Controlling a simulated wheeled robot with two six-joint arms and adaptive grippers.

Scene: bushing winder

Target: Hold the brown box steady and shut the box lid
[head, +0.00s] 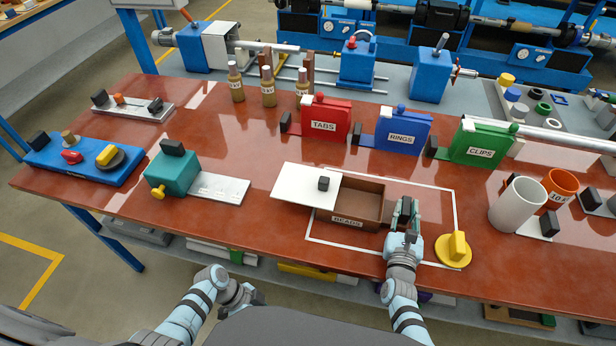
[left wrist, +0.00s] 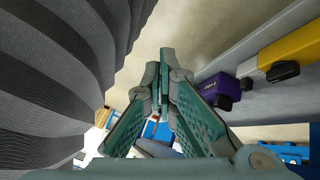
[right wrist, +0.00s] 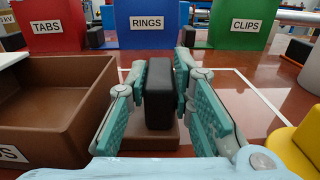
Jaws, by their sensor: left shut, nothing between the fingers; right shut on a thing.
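The brown box (head: 365,204), labelled BEADS, stands on the red table inside a white outline. Its white lid (head: 297,182) with a black knob (head: 323,183) lies over the left part and sticks out to the left, so the right part is open. The box's open inside also shows in the right wrist view (right wrist: 62,100). My right gripper (head: 404,212) is shut on the black handle (right wrist: 159,90) at the box's right end. My left gripper (left wrist: 160,85) is shut and empty, low in front of the table edge (head: 250,297).
A yellow knob on a disc (head: 455,248) sits right of my right gripper. Behind the box stand red TABS (head: 325,120), blue RINGS (head: 402,130) and green CLIPS (head: 480,143) boxes. A teal block with a metal plate (head: 220,187) lies left of the lid, with bare table between.

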